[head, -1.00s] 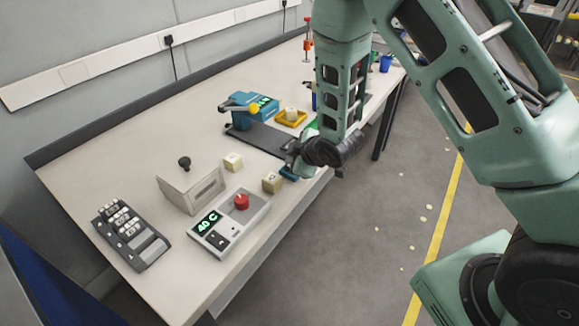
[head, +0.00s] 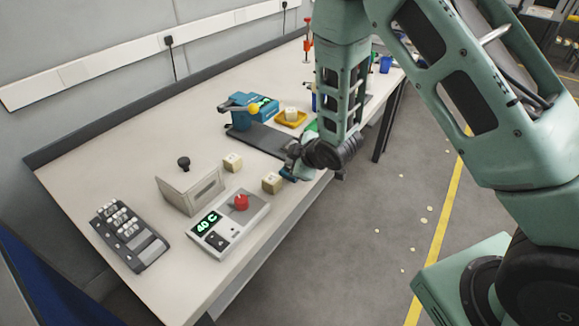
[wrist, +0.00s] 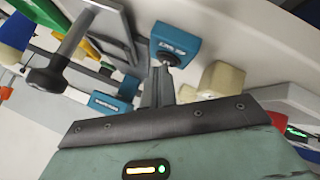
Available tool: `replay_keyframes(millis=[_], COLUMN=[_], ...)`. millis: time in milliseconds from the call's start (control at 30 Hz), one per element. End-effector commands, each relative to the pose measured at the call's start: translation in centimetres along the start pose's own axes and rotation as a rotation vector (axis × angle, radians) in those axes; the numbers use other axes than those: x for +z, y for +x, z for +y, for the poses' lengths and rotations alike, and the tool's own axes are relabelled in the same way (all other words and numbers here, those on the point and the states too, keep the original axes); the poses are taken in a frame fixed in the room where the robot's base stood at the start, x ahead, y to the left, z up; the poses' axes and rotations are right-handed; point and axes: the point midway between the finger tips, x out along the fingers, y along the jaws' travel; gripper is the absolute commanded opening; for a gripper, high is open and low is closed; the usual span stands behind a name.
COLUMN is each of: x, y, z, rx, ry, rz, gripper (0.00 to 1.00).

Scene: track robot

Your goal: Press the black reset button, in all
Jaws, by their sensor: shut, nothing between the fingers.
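A small teal-blue block (wrist: 174,42) with a dark round button (wrist: 169,57) and white lettering is at the upper middle of the wrist view. The lettering is too small to read. My gripper (wrist: 160,70) is shut and empty, with its fingertips at or very near the dark button; I cannot tell whether they touch. In the head view my gripper (head: 291,168) is low at the table's front edge, where a bit of teal-blue shows; the button is hidden there.
A cream cube (head: 272,183) is close left of the gripper. A grey control box (head: 228,225) with a red knob and a black keypad device (head: 130,236) stand further left. A teal device (head: 262,106) with a lever and a yellow tray (head: 291,119) are behind.

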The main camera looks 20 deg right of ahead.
Motion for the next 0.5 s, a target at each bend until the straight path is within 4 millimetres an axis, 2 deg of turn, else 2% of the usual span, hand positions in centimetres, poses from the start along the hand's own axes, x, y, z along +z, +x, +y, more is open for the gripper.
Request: replay_keyframes(millis=[500], x=[-0.8], y=[-1.1], z=[0.8], rx=[0.0], ry=[0.0], rz=[0.0], gripper=[0.0])
